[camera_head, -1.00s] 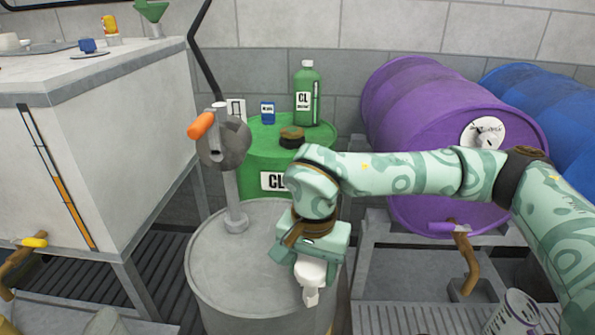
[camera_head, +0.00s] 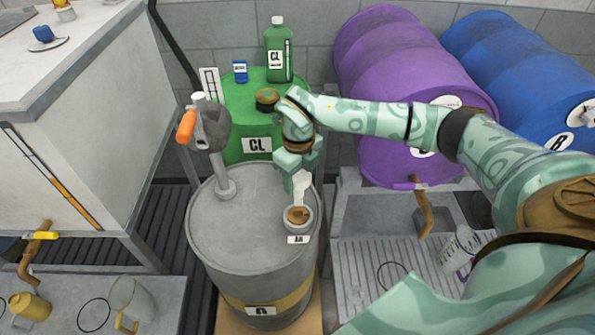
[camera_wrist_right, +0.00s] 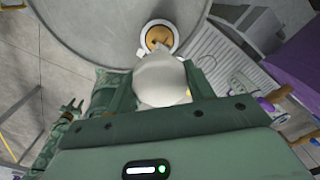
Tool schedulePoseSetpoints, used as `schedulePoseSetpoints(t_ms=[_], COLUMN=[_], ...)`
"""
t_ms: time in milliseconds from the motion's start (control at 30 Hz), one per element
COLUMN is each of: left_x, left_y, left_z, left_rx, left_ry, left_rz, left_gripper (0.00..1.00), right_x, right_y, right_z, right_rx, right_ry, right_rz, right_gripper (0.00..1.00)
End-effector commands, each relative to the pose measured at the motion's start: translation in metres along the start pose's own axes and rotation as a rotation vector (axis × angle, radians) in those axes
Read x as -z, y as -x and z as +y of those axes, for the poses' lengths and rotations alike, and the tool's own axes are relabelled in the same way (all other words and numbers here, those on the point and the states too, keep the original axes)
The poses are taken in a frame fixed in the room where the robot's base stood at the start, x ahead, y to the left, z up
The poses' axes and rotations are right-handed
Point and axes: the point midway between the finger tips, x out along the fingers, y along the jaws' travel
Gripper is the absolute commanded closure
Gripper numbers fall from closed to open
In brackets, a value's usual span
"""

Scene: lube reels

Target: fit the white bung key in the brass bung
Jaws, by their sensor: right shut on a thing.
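The brass bung (camera_head: 297,216) sits in a pale round collar near the front right edge of the grey drum's top, and it also shows in the wrist view (camera_wrist_right: 157,36). My right gripper (camera_head: 299,182) is shut on the white bung key (camera_head: 303,188), which points down at the bung's far side. In the wrist view the key (camera_wrist_right: 161,80) hides the near part of the bung. I cannot tell whether the key's tip touches the bung. My left gripper (camera_wrist_right: 71,108) shows small at the left of the wrist view, its fingers apart and empty.
A pump with an orange handle (camera_head: 186,126) stands on the grey drum (camera_head: 245,245), left of the bung. A green drum (camera_head: 238,118) carrying a green bottle (camera_head: 279,52) is behind. Purple (camera_head: 395,65) and blue (camera_head: 515,60) drums lie at the right.

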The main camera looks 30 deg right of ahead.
Motion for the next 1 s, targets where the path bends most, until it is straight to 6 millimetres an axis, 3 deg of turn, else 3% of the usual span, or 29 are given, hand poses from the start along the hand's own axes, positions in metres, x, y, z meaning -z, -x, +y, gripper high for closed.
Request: schedulePoseSetpoints(t_ms=[233, 600, 1000], left_x=[0.002, -0.003, -0.004], left_y=[0.008, -0.011, -0.017], left_z=[-0.001, 0.001, 0.002], left_rx=[0.001, -0.002, -0.003], left_ry=[0.000, -0.001, 0.000], left_rz=[0.004, -0.006, -0.008], left_gripper=[0.64, 0.64, 0.64], right_x=[-0.001, 0.000, -0.001], right_y=[0.003, -0.034, -0.048], right_z=[0.000, 0.000, 0.000], right_rx=[-0.002, -0.002, -0.002], right_ry=[0.001, 0.004, 0.003], right_rz=[-0.001, 0.001, -0.001], right_gripper=[0.72, 0.72, 0.72])
